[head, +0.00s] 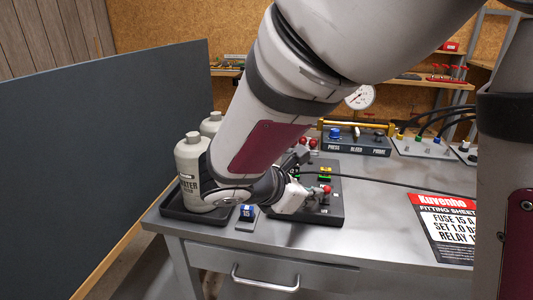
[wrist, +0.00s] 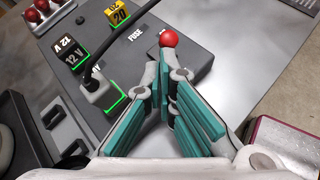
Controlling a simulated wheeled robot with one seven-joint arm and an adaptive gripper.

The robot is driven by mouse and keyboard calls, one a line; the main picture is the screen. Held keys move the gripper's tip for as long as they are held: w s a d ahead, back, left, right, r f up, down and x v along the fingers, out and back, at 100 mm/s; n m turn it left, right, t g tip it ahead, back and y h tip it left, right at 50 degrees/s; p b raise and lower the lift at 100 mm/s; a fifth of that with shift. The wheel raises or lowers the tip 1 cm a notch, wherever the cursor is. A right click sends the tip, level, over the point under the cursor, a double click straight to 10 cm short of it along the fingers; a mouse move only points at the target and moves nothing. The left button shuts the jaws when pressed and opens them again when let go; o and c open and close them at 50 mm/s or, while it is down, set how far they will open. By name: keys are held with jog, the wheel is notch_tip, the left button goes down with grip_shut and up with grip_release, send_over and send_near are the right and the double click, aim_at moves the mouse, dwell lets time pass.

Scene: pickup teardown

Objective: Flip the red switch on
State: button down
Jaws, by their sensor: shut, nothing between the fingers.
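The switch's lower part is hidden behind the fingertips. In the head view my gripper (head: 296,197) sits low over the panel (head: 335,212).
Water bottles (head: 190,165) stand in a tray further left.

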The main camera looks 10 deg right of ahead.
jog(key=shift+w+d+r+g+y+p, duration=0.1)
jog(key=shift+w+r+g+y+p, duration=0.2)
jog(key=shift+p, duration=0.7)
jog(key=shift+s+d+r+g+p, duration=0.1)
jog(key=shift+g+p, duration=0.3)
jog(key=shift+p, duration=0.6)
jog(key=shift+w+r+n+g+p, duration=0.2)
jog(key=shift+n+g+p, duration=0.1)
jog(key=shift+p, duration=0.55)
jog(key=shift+w+d+r+g+y+p, duration=0.1)
jog(key=shift+w+g+y+p, duration=0.3)
jog(key=shift+p, duration=0.8)
jog(key=shift+n+g+p, duration=0.3)
jog(key=shift+g+p, duration=0.1)
jog(key=shift+p, duration=0.35)
jog(key=shift+w+d+r+n+g+y+p, duration=0.15)
jog(key=shift+w+g+y+p, duration=0.15)
jog(key=shift+p, duration=0.2)
jog(key=shift+w+d+n+g+y+p, duration=0.1)
jog(key=shift+w+n+g+p, duration=0.1)
jog(key=shift+g+p, duration=0.25)
jog(key=shift+w+p, duration=0.3)
jog(key=shift+w, duration=0.05)
jog(key=shift+r, duration=0.2)
jog(key=shift+r+p, duration=0.45)
jog(key=shift+r, duration=0.25)
